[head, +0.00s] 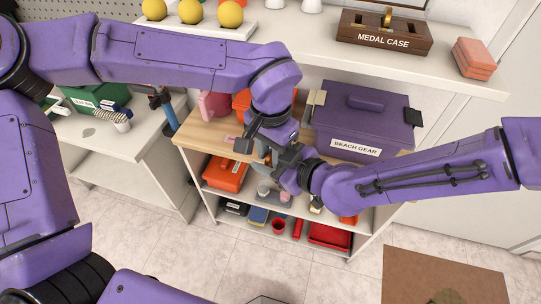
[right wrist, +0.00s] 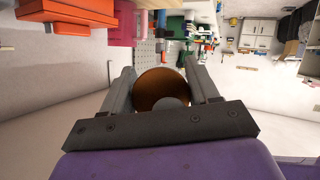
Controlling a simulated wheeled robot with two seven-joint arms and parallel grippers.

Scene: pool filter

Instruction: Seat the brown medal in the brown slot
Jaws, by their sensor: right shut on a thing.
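The brown medal (right wrist: 160,82) is a round copper-brown disc between the fingers of my right gripper (right wrist: 160,72) in the right wrist view. That gripper is shut on it. In the head view my right gripper (head: 272,160) is over the wooden worktop, and I cannot make out the medal there. My left gripper (head: 250,142) hangs down close beside it, partly overlapped; its jaws are too unclear to judge. The wooden medal case (head: 370,40) stands on the upper shelf at the top right, with a gold piece (head: 387,17) upright in it. I cannot distinguish a brown slot.
A purple beach gear box (head: 362,115) stands on the worktop, below the upper white shelf (head: 330,52). Yellow balls (head: 190,11) stand left on that shelf, and pink blocks (head: 474,58) right of the case.

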